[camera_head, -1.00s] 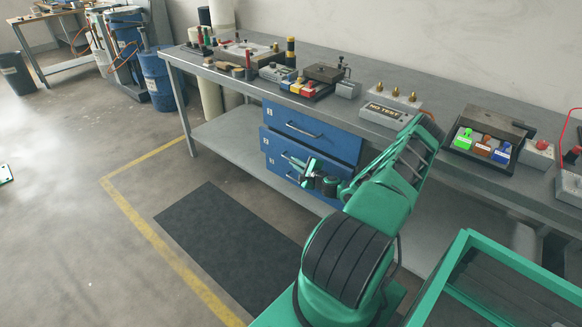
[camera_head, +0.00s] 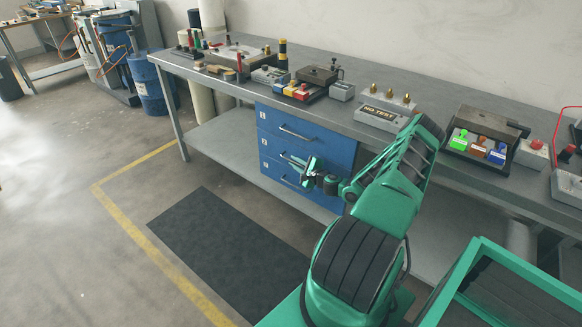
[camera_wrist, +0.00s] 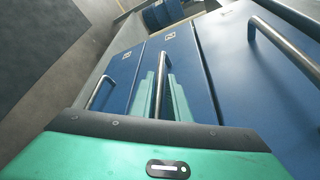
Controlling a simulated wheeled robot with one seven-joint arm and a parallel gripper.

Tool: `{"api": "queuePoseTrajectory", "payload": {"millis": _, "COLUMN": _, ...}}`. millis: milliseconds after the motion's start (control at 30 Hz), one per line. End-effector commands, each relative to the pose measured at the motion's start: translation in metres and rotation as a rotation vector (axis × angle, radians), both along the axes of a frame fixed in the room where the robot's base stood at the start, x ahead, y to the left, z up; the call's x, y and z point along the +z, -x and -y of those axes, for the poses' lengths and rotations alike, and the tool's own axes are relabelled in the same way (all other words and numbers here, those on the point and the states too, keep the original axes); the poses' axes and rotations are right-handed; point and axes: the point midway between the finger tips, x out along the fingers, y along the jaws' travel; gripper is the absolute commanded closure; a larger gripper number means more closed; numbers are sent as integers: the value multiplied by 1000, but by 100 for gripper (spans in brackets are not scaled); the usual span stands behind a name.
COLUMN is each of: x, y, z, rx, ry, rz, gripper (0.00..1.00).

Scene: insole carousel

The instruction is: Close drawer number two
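The blue drawer unit under the workbench has three drawers, each with a bar handle. Drawer two is the middle one (camera_head: 273,143); its front looks flush, or nearly so, with its neighbours. In the wrist view, drawer two (camera_wrist: 192,75) lies between the top drawer (camera_wrist: 240,80) on the right and the bottom drawer (camera_wrist: 120,75) on the left. My gripper (camera_head: 312,167) is at the drawer's front, close to its handle (camera_wrist: 162,85).
The workbench (camera_head: 225,84) carries a NO TEST box (camera_head: 383,116), a stamp tray (camera_head: 484,150) and several tools. A lower shelf (camera_head: 215,140) runs beneath. A dark mat (camera_head: 225,245) lies on clear floor in front.

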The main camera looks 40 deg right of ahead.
Motion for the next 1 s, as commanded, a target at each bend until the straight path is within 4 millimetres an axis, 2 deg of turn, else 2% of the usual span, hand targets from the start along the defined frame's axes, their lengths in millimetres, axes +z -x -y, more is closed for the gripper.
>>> {"api": "queuePoseTrajectory", "payload": {"millis": 167, "x": 2, "y": 10, "z": 0, "rx": -1, "ry": 0, "rz": 0, "gripper": 83}}
{"api": "queuePoseTrajectory", "payload": {"millis": 500, "x": 14, "y": 69, "z": -10, "rx": -2, "ry": -2, "rz": -2, "gripper": 83}}
{"api": "queuePoseTrajectory", "payload": {"millis": 700, "x": 20, "y": 95, "z": -15, "rx": -1, "ry": 0, "rz": -2, "gripper": 83}}
{"api": "queuePoseTrajectory", "payload": {"millis": 1000, "x": 22, "y": 106, "z": -17, "rx": -1, "ry": 1, "rz": -1, "gripper": 83}}
